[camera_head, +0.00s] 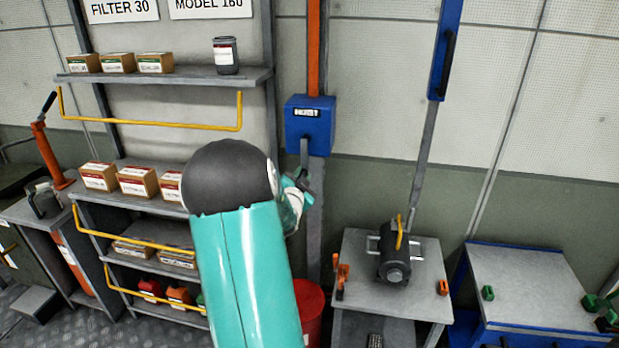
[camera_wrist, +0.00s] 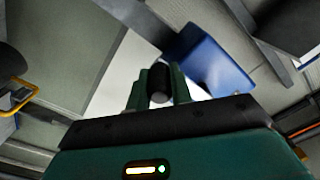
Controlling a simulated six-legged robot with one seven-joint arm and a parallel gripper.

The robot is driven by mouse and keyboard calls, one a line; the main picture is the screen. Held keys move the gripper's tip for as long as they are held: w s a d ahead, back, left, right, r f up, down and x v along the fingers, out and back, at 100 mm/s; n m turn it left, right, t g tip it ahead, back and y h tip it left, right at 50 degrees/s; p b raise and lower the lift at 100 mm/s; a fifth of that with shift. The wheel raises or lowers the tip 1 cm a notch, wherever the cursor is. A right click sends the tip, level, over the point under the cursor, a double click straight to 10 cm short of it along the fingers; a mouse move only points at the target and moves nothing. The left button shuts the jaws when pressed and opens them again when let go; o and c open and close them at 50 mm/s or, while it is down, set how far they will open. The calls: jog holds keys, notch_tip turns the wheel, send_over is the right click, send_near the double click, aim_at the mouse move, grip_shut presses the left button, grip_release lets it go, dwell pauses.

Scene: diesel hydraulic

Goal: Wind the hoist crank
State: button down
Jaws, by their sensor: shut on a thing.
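The blue hoist box (camera_head: 310,124) with a white label is mounted on a post at the centre of the head view. A grey crank arm (camera_head: 304,152) hangs down from its front. My gripper (camera_head: 304,192) is at the crank's lower end, partly hidden behind my teal arm. In the wrist view my gripper (camera_wrist: 160,92) has its two green fingers shut around the dark cylindrical crank handle (camera_wrist: 161,80). The blue box also shows in the wrist view (camera_wrist: 212,62), just beyond the fingers.
A shelf rack (camera_head: 160,78) with small boxes and yellow rails stands left. A red bin (camera_head: 311,305) stands below the post. A blue-framed table (camera_head: 525,285) is far right.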

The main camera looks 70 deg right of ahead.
jog(key=w+a+r+m, duration=0.1)
jog(key=w+r+m, duration=0.7)
jog(key=m, duration=0.6)
jog(key=shift+w+a, duration=0.25)
jog(key=shift+w, duration=0.55)
jog(key=shift+r, duration=0.2)
jog(key=shift+s, duration=0.1)
jog(key=c, duration=1.3)
grip_release()
jog(key=shift+s, duration=0.15)
jog(key=shift+o, duration=0.2)
jog(key=s+a, duration=0.2)
jog(key=a, duration=1.1)
jog(key=shift+a+f, duration=0.2)
jog(key=shift+a, duration=0.1)
